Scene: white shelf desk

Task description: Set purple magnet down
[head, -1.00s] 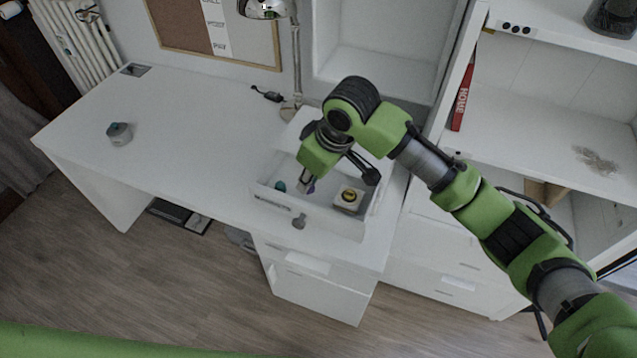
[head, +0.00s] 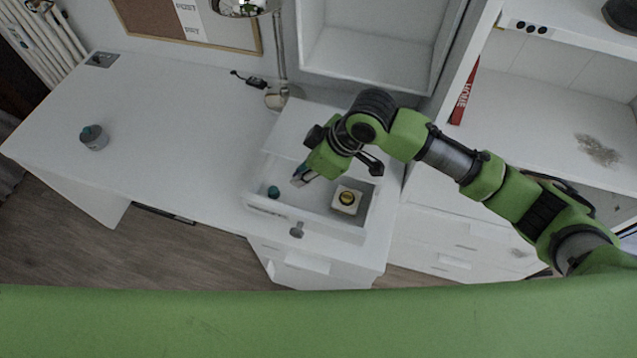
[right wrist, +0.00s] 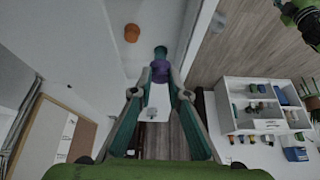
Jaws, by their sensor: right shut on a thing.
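The purple magnet (right wrist: 160,71) is between the fingertips of my right gripper (right wrist: 163,84), which is shut on it in the right wrist view. In the head view, my right gripper (head: 302,177) is over the open white drawer (head: 318,215), towards its back left part. The magnet cannot be made out clearly there. A teal piece (head: 273,192) lies in the drawer's left part; a teal thing (right wrist: 160,51) also shows just beyond the magnet in the right wrist view. My left gripper is not in view.
A white block with a yellow ring (head: 346,199) stands in the drawer's right part. A grey knob (head: 297,229) is at the drawer front. A lamp (head: 280,95) stands behind. A grey-teal pot (head: 93,137) is on the desk's left; the desktop between is clear.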

